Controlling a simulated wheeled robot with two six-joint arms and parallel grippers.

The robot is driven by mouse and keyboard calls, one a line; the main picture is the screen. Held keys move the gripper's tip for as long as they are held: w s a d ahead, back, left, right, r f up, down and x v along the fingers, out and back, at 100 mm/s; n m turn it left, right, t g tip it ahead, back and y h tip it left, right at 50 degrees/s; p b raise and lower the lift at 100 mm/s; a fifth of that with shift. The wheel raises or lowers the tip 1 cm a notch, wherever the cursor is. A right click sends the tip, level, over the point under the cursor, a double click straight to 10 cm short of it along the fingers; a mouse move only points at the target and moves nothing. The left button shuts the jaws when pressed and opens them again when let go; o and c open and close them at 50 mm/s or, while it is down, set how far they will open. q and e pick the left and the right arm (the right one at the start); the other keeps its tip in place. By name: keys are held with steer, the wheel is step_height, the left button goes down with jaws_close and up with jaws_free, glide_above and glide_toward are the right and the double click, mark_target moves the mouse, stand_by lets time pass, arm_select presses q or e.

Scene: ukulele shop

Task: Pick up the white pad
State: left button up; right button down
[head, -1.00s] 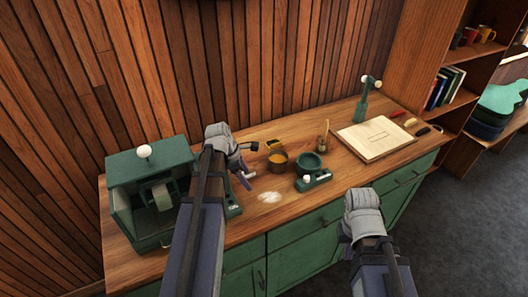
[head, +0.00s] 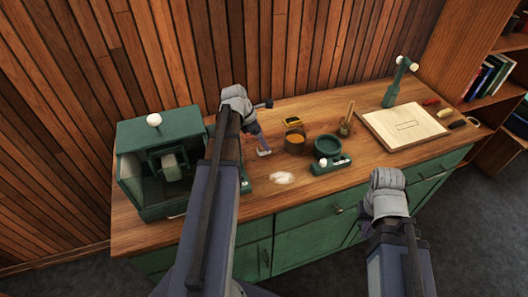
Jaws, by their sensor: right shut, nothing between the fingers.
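The white pad (head: 282,178) lies flat, small and soft-looking, on the wooden counter (head: 345,180) near its front edge, left of the small green stand. My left gripper (head: 263,150) is above the counter just behind and left of the pad, apart from it in the picture. Its fingers point down and are small; I cannot tell whether they are open or shut. My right gripper (head: 388,190) is in front of the counter's front edge, shut and empty, seen from behind with its fingers mostly hidden.
A green box with a white knob (head: 160,130) stands at the left. An orange-filled tin (head: 294,141), a green bowl (head: 328,146) and a small green stand with a white knob (head: 331,165) stand right of the pad. A pale board (head: 405,126) lies at the right.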

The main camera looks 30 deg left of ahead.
arm_select(q)
steer(key=shift+f, duration=0.1)
steer(key=b+x, duration=0.5)
steer(key=shift+a+f, duration=0.1)
steer(key=shift+a, duration=0.3)
steer(key=shift+w, duration=0.1)
jaws_close()
